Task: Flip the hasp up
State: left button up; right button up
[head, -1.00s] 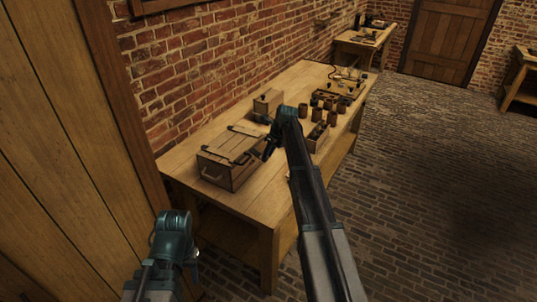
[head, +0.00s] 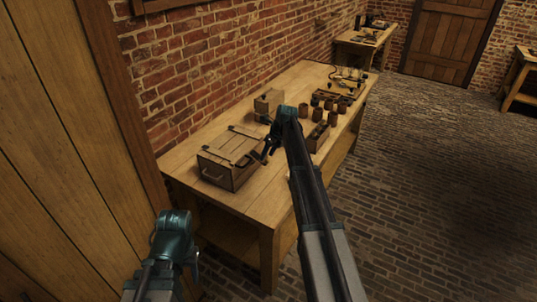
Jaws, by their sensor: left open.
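A wooden chest (head: 228,160) with a slatted lid and a handle on its near end sits on the near part of the long workbench. Its lid is down. The hasp is too small to make out, and part of the chest's right side is behind my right gripper. My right gripper (head: 267,152) is at the chest's right side, close to the lid edge. I cannot tell if it touches, or how its fingers stand. My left gripper (head: 190,262) is low at the bottom left, off the bench and away from the chest; it is open.
A smaller wooden box (head: 268,102) stands behind the chest near the brick wall. Several brown jars (head: 317,114) and a tray (head: 318,137) stand further along the workbench (head: 215,197). A wooden panel fills the left side. The floor at right is clear.

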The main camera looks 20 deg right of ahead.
jog(key=shift+s+d+r, duration=0.1)
jog(key=shift+r, duration=0.05)
jog(key=p+v, duration=1.3)
jog(key=shift+r, duration=0.2)
jog(key=shift+d, duration=0.1)
